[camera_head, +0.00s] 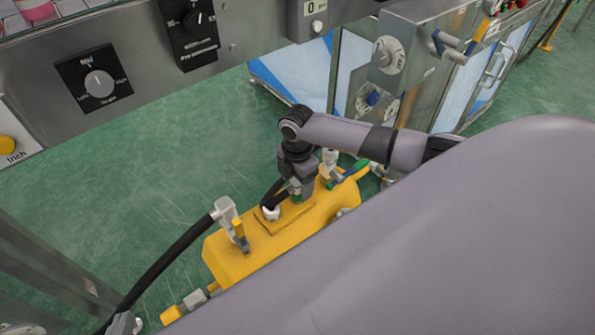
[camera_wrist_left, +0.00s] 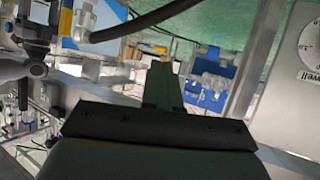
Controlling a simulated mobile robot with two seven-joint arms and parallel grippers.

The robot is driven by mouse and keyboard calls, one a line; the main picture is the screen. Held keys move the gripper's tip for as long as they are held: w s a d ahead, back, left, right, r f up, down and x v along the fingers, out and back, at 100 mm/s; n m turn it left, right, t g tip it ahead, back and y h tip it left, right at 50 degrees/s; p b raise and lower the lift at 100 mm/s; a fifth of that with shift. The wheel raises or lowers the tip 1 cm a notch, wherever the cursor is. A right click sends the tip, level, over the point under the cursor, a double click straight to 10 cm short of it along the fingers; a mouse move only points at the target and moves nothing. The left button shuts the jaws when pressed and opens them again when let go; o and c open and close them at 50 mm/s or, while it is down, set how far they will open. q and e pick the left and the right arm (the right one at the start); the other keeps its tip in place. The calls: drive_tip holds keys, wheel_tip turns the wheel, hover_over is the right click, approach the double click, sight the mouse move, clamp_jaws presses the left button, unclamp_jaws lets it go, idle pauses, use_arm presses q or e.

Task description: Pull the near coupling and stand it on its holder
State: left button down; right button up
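In the head view a yellow block (camera_head: 245,245) stands low over the floor. A grey elbow coupling (camera_head: 224,208) on its top left end carries a thick black hose (camera_head: 165,262). A white fitting (camera_head: 271,212) with a thin black hose sits near its middle. My right gripper (camera_head: 296,190), on the arm from the right, points down over the block's far half; its fingertips are too small to tell. In the left wrist view my left gripper (camera_wrist_left: 166,82) has its fingers together, with nothing visible between them. A grey coupling (camera_wrist_left: 100,72) lies left of them. I cannot make out the holder.
A steel control panel (camera_head: 140,60) with knobs crosses the upper left. Steel cabinets (camera_head: 410,70) stand at the back right. A large grey part of mine hides the lower right. A white dial (camera_wrist_left: 311,45) shows at the wrist view's right.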

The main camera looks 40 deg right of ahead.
use_arm(q)
drive_tip(key=shift+f, duration=0.1)
use_arm(e)
wheel_tip(320, 180, up, 6)
drive_tip(key=shift+r+p, duration=0.1)
drive_tip(key=shift+p, duration=1.1)
use_arm(q)
drive_tip(key=s+a+f+n+g+y, duration=0.1)
drive_tip(key=s+a+f+y, duration=0.1)
drive_tip(key=a+f, duration=0.2)
drive_tip(key=shift+a+f, duration=0.35)
drive_tip(key=shift+f, duration=0.45)
use_arm(e)
drive_tip(key=shift+r, duration=0.5)
use_arm(q)
drive_tip(key=shift+s, duration=0.1)
